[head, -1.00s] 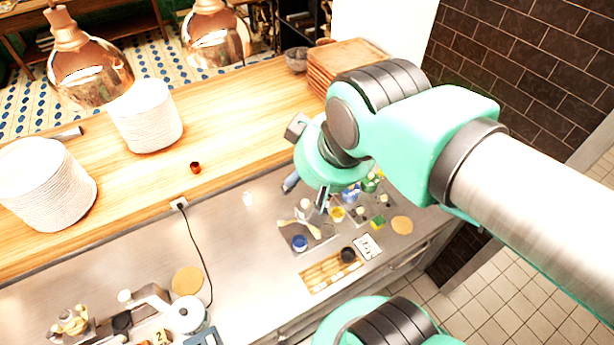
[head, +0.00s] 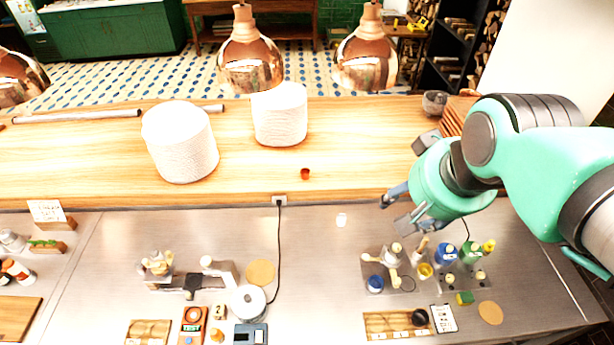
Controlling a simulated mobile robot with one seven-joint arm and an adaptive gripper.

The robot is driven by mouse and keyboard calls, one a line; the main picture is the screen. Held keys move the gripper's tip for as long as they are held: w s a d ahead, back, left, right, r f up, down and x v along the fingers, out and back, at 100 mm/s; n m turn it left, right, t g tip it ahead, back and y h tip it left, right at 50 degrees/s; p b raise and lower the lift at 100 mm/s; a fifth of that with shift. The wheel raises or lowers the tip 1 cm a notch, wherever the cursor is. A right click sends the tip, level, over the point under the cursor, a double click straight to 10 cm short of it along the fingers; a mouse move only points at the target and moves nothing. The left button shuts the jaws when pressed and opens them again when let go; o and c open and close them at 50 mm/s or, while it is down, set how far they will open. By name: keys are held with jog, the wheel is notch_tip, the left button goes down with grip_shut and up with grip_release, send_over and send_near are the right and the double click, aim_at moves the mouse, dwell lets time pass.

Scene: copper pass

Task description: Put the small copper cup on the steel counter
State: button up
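The small copper cup (head: 305,174) is a tiny reddish-brown cup on the raised wooden shelf (head: 350,172), near its front edge, in front of the right stack of plates. The steel counter (head: 330,275) runs below and in front of the shelf. My gripper (head: 392,212) is to the right of the cup, near the border of shelf and counter. Its two fingers point left and are apart, with nothing visible between them. The cup is clear of the gripper.
Two white plate stacks (head: 181,143) (head: 279,115) stand on the shelf. Copper lamps (head: 250,55) (head: 366,55) hang above. A black cable (head: 279,250) runs down the counter. Bottles and tools (head: 445,253) crowd the right.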

jog(key=w+a+f+m+g, duration=0.15)
jog(key=w+m, duration=0.25)
jog(key=w, duration=0.7)
jog(key=w+a+f+m, duration=0.2)
jog(key=w+a+m, duration=0.15)
jog(key=w, duration=0.75)
jog(key=w+a+f+m+g, duration=0.1)
jog(key=w+m, duration=0.4)
jog(key=w, duration=0.6)
jog(key=w+a+f+m, duration=0.3)
jog(key=w+f, duration=0.4)
jog(key=f, duration=0.2)
jog(key=w+a+f+m+g, duration=0.1)
jog(key=w+a+f+m, duration=0.2)
jog(key=w+f, duration=0.5)
jog(key=w+a+f+m+g+y, duration=0.1)
jog(key=w+a+f+m, duration=0.2)
jog(key=w+f, duration=0.4)
notch_tip(320, 180, down, 4)
jog(key=shift+w+f+m, duration=0.25)
jog(key=shift+w+m, duration=0.05)
jog(key=shift+m, duration=0.45)
jog(key=shift+f, duration=0.1)
